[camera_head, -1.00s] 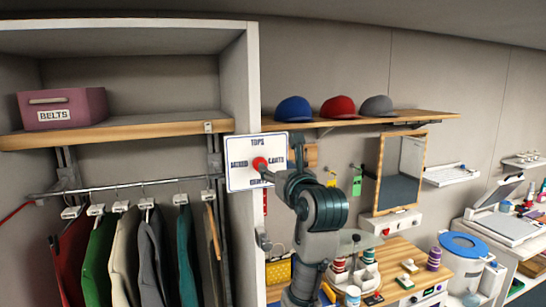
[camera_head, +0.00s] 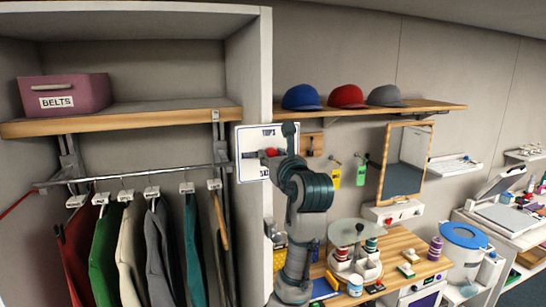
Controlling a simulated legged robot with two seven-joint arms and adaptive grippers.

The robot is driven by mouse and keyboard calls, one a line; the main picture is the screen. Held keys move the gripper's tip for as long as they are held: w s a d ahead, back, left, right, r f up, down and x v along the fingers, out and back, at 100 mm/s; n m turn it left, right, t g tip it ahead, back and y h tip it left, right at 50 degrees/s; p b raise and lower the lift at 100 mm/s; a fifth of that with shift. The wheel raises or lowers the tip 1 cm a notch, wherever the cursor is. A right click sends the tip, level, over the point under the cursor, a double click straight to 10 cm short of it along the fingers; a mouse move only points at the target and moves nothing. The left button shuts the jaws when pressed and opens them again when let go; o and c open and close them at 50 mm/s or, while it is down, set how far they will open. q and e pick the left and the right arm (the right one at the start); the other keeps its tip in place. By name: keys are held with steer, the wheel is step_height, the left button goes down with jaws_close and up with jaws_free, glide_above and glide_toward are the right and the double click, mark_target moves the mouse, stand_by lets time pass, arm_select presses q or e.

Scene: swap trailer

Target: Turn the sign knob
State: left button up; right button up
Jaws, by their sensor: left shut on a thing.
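The white sign (camera_head: 247,140) with a blue border hangs on the side panel of the clothes closet, with lettering along its top. The red knob (camera_head: 271,151) is at its middle, only partly visible. My left gripper (camera_head: 266,156) is at the knob, shut on it, with my arm rising from below in front of the sign. The gripper and arm cover the lower middle and right of the sign, so most lettering and the knob's pointing direction are hidden. My right gripper is not in view.
Jackets hang on a rail (camera_head: 130,179) at the left, under a shelf with a belts box (camera_head: 65,94). A shelf (camera_head: 440,106) with caps is at the right, above a mirror (camera_head: 404,160) and a cluttered wooden table (camera_head: 398,240).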

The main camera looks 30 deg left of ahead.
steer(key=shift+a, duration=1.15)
arm_select(q)
steer(key=shift+n, duration=0.3)
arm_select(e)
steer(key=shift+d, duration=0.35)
arm_select(q)
steer(key=shift+n, duration=0.3)
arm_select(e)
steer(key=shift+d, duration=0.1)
arm_select(q)
steer(key=shift+n, duration=0.3)
steer(key=n, duration=2.2)
steer(key=f+n, duration=0.1)
steer(key=n, duration=1.1)
